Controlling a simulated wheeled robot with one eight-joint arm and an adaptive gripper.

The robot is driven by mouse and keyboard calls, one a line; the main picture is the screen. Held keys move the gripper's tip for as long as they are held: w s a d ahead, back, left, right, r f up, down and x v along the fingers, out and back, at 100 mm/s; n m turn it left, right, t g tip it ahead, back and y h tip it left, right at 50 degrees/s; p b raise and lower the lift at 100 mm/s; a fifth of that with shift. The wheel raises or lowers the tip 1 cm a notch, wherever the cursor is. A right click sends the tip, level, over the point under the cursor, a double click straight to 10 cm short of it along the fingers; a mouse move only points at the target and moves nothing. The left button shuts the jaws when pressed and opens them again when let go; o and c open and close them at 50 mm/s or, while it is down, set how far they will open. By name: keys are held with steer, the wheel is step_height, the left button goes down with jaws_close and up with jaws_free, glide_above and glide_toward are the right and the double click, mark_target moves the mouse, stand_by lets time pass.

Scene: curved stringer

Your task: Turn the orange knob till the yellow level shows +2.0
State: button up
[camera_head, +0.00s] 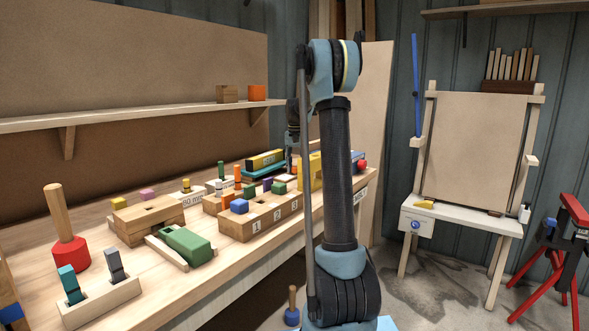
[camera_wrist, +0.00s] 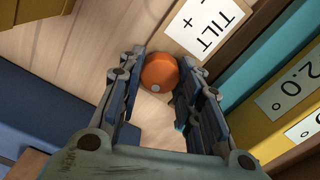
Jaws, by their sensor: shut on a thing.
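In the wrist view my gripper (camera_wrist: 160,68) has its two fingers on either side of the round orange knob (camera_wrist: 158,72) and is shut on it. A small pale dot shows on the knob's near edge. A white "TILT +" card (camera_wrist: 205,22) lies beside the knob. The yellow level (camera_wrist: 285,128) is at the right edge, cut off by the frame. A white label reading "2.0" shows on it; its reading cannot be told. In the head view a yellow level (camera_head: 265,158) lies at the back of the bench; my arm hides the gripper and knob.
A teal strip (camera_wrist: 252,78) runs beside the level. A yellow object (camera_wrist: 32,22) and a dark blue surface (camera_wrist: 45,108) lie left of my fingers. On the bench are a numbered block (camera_head: 262,222), a green block (camera_head: 187,245) and a red-based peg (camera_head: 70,255).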

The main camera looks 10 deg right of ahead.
mark_target(295, 167)
steer(key=shift+w, duration=0.1)
steer(key=o, duration=1.1)
steer(key=shift+c, duration=0.2)
steer(key=shift+r, duration=3.95)
